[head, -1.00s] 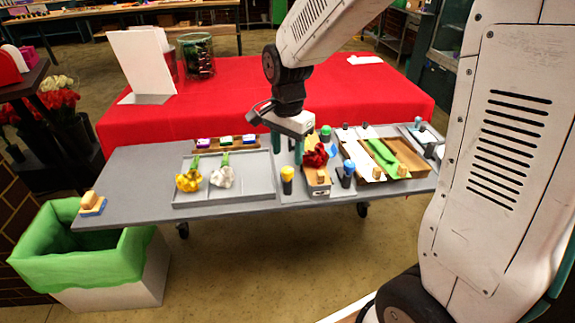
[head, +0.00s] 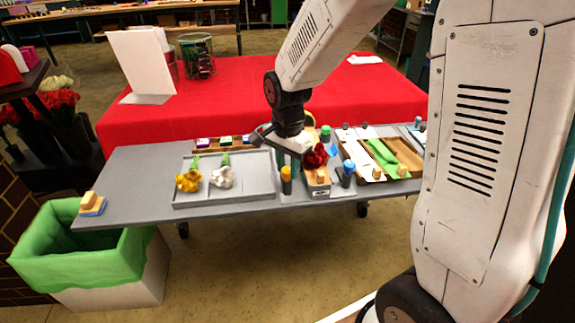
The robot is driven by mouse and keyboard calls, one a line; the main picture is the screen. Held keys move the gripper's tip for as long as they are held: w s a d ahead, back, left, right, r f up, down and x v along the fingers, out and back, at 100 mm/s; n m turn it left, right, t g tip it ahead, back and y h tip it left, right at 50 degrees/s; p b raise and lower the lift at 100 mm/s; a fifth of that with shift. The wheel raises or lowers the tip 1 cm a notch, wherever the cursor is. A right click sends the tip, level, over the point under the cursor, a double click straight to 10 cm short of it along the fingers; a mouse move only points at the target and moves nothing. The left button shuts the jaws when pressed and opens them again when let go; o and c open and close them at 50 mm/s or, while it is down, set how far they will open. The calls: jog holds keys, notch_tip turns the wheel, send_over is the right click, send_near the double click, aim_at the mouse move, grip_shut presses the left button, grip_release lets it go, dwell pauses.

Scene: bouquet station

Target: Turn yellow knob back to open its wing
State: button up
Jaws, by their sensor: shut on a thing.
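The yellow knob (head: 286,173) is the yellow top of a short dark post at the left of a small holder (head: 317,186) on the grey table. My gripper (head: 287,163) is low over the yellow knob, its teal fingers shut on it. The fingers hide part of the knob. A red flower (head: 316,155) stands in the holder, just right of my gripper. A wing cannot be made out clearly beside the knob.
A blue-topped post (head: 349,168) and a green-topped post (head: 325,131) stand near the holder. A grey tray (head: 250,190) with a yellow and a white flower lies left. Wooden trays (head: 408,156) lie right. A green-lined bin (head: 75,255) stands front left.

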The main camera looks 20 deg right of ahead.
jog(key=shift+n, duration=0.4)
jog(key=n, duration=0.3)
jog(key=shift+n, duration=0.3)
jog(key=n, duration=0.4)
jog(key=shift+n, duration=0.3)
jog(key=n, duration=0.4)
jog(key=shift+n, duration=0.3)
jog(key=n, duration=0.4)
jog(key=shift+n, duration=0.3)
jog(key=o, duration=1)
jog(key=shift+c, duration=0.2)
